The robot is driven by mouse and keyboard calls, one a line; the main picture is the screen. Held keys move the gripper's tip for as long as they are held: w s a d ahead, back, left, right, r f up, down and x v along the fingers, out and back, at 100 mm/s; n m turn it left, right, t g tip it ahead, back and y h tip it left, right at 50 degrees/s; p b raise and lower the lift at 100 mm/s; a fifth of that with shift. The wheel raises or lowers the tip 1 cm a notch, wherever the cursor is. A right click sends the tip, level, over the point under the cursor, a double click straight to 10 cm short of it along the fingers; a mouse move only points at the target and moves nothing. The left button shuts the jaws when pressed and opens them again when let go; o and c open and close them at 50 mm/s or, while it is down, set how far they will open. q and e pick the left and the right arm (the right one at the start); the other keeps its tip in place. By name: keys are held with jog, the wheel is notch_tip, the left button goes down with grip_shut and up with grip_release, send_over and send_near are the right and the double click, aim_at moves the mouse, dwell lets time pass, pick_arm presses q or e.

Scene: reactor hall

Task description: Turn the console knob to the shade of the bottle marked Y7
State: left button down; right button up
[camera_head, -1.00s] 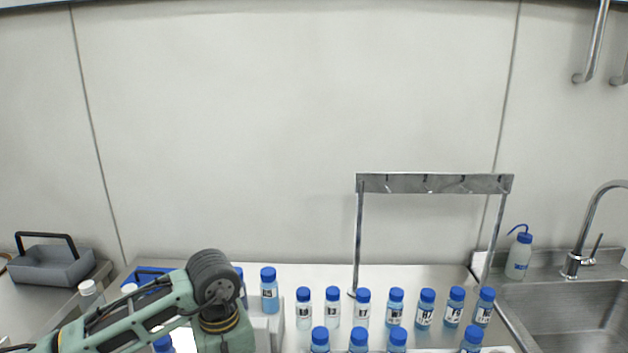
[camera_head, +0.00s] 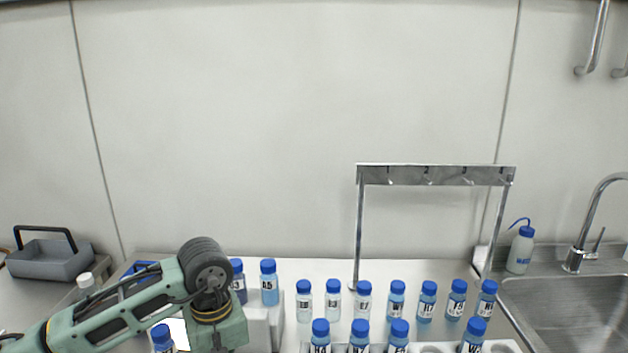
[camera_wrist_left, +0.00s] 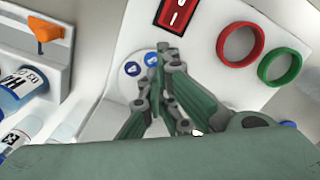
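The white console panel (camera_wrist_left: 205,30) fills much of the left wrist view, with round blue number marks (camera_wrist_left: 133,69) beside my fingers. My left gripper (camera_wrist_left: 167,55) is over the panel with its fingertips together. No knob shows clearly; the fingers may hide it. In the head view my left arm comes in from the left and bends down, and its gripper is out of sight. Bottles with blue caps stand in rows, one marked A5 (camera_head: 269,284). I cannot read Y7 on any label. My right gripper is not in view.
A red ring (camera_wrist_left: 240,45), a green ring (camera_wrist_left: 280,67) and a red switch (camera_wrist_left: 177,14) are on the panel near my fingers. Behind the bottles stands a metal rack (camera_head: 435,175). A sink (camera_head: 570,310) and a wash bottle (camera_head: 520,250) are at right, a grey caddy (camera_head: 50,262) at left.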

pick_arm(q)
jog(key=shift+w+a+r, duration=0.15)
jog(key=shift+w+a, duration=0.05)
jog(key=shift+s+b, duration=0.25)
jog(key=shift+b, duration=0.05)
jog(key=shift+r, duration=0.3)
notch_tip(320, 180, up, 5)
jog(key=p, duration=0.2)
jog(key=shift+s+d+p, duration=0.1)
jog(key=shift+s+p, duration=0.05)
jog(key=shift+p, duration=0.25)
